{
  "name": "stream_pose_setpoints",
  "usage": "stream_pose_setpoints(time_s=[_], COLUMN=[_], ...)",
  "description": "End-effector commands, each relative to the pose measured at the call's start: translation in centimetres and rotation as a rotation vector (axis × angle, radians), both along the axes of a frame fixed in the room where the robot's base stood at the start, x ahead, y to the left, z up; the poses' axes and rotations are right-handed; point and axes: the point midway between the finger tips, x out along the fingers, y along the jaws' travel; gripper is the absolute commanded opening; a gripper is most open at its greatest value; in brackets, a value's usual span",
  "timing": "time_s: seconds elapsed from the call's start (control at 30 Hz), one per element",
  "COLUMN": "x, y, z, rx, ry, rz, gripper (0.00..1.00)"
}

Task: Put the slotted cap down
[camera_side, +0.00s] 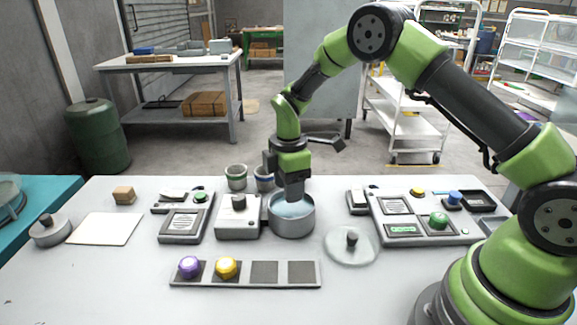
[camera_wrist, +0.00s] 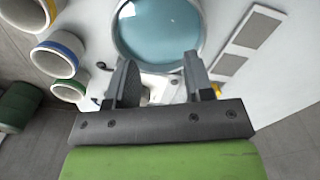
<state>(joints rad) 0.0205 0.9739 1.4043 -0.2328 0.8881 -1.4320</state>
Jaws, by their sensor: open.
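My gripper (camera_side: 294,197) points down over the round metal pot (camera_side: 291,228), which holds bluish liquid. In the wrist view the gripper (camera_wrist: 160,62) is open, its two fingers apart, with nothing seen held between them. The pot (camera_wrist: 160,28) lies just beyond the fingertips there. No slotted cap can be made out for certain. A purple knob-like piece (camera_side: 189,266) and a yellow one (camera_side: 226,267) sit on the first two dark squares of a strip (camera_side: 245,285). A green knob (camera_side: 438,220) sits on the right-hand panel.
A clear lid with a dark knob (camera_side: 352,245) lies right of the pot. A white box with a knob (camera_side: 238,222) stands close at its left. Cups (camera_side: 236,177) stand behind. A lidded tin (camera_side: 50,232), white sheet (camera_side: 105,229) and wooden block (camera_side: 124,195) lie at left.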

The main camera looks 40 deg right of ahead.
Motion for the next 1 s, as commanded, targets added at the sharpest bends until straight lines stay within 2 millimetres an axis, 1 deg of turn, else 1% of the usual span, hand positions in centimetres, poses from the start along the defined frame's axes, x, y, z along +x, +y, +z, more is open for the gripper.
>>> stream_pose_setpoints(time_s=[0.03,0.1,0.2,0.3,0.53,0.57,0.67,0.77,0.8,0.87,0.9,0.97,1.0], x=[0.1,0.1,0.1,0.1,-0.1,-0.1,-0.8,-2.5,-3.5,-5.2,-6.4,-8.3,-9.7], y=[0.0,0.0,0.0,0.0,0.0,0.1,0.3,0.7,0.9,1.2,1.4,1.7,1.9], z=[1.2,2.6,4.1,5.1,6.0,6.4,8.8,12.7,14.3,16.6,18.0,19.9,20.9], rx=[0.0,-0.001,0.0,-0.001,0.001,0.003,0.015,0.045,0.063,0.094,0.119,0.16,0.189], ry=[-0.006,-0.005,-0.003,-0.002,-0.005,-0.011,-0.048,-0.111,-0.138,-0.178,-0.204,-0.24,-0.262], rz=[-0.001,0.0,-0.001,0.001,-0.01,-0.022,-0.107,-0.259,-0.335,-0.45,-0.527,-0.641,-0.716], gripper=[0.48,0.48,0.48,0.48,0.48,0.48,0.48,0.48,0.48,0.48,0.48,0.48,0.48])
